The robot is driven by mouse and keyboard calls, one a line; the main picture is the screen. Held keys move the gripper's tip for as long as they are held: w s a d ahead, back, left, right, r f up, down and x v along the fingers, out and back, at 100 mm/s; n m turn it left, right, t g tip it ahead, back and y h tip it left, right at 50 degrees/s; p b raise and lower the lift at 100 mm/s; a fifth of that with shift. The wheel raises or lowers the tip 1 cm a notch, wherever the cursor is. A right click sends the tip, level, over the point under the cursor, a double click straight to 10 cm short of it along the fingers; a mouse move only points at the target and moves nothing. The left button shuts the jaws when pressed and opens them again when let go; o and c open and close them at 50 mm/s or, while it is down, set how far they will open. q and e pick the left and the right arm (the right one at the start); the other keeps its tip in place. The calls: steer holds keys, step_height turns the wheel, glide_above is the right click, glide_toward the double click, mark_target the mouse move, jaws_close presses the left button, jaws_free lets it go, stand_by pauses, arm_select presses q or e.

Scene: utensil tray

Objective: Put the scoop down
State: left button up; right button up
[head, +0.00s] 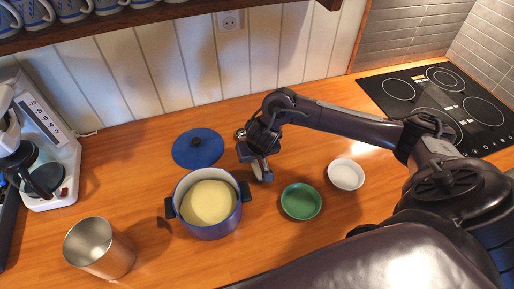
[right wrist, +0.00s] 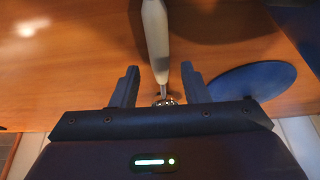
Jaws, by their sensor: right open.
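The scoop (right wrist: 156,40) shows in the right wrist view as a long pale grey handle with a small shiny metal part near the gripper's palm. My right gripper (right wrist: 158,88) is open, with one finger on each side of the scoop and visible gaps to both. In the head view the right gripper (head: 259,165) is low over the counter, right of the blue pot (head: 208,232), and hides most of the scoop. I cannot tell whether the scoop lies fully on the counter. My left gripper is not in view.
The pot holds something pale yellow. A blue lid (head: 198,148) lies behind it. A green bowl (head: 301,201) and white bowl (head: 345,174) stand right of the gripper. A metal canister (head: 98,248), coffee maker (head: 45,150) and cooktop (head: 440,100) flank the wooden counter (head: 140,160).

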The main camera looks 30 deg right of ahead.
steer(key=p+v, duration=0.3)
steer(key=v, duration=0.6)
steer(key=shift+s+r, duration=0.2)
steer(key=shift+r, duration=0.2)
steer(key=shift+f, duration=0.1)
